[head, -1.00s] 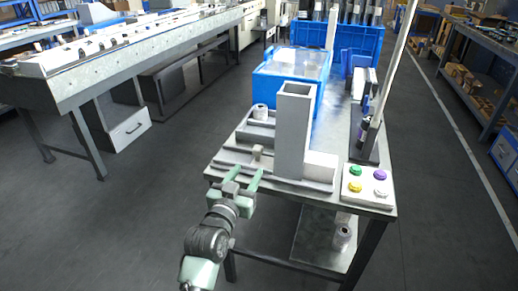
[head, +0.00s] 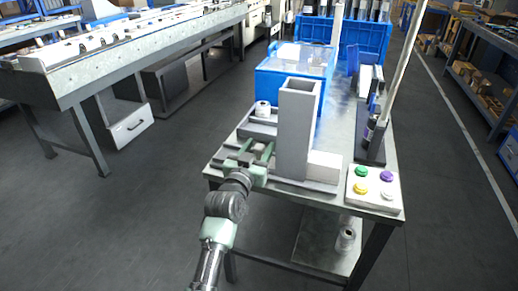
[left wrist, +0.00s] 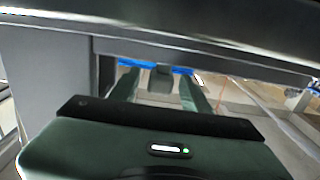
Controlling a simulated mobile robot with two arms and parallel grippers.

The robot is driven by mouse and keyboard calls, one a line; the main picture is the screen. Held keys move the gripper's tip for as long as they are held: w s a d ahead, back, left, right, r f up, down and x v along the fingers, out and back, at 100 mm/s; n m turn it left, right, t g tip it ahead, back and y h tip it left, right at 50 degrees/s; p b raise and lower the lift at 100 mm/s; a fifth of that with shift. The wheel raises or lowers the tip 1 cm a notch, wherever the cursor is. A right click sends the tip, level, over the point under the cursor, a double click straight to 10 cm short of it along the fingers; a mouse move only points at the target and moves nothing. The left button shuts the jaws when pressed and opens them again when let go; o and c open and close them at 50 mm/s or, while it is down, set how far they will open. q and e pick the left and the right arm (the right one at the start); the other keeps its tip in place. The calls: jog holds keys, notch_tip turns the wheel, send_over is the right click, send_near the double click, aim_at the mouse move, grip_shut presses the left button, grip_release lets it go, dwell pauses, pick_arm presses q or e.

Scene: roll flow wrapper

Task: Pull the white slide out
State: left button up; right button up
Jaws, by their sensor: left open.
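A tall grey square column (head: 297,130) stands on a grey railed base (head: 290,181) at the table's front, with a white block (head: 323,166) against its right side. A small pale knob (head: 259,148) sits on the base left of the column; I take it as the white slide's handle, but cannot be sure. My left gripper (head: 256,149) is open, its two green fingers on either side of the knob, and I cannot tell whether they touch it. In the left wrist view the open fingers (left wrist: 161,88) show below a dark bar. My right gripper is not in view.
A white panel with coloured buttons (head: 374,189) sits at the table's front right corner. A blue crate (head: 291,84) and a white roll (head: 262,109) are behind the base. A dark stand with a pole (head: 371,142) is at right. Floor left of the table is clear.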

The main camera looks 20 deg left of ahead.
pick_arm(q)
grip_shut()
dwell(1.4)
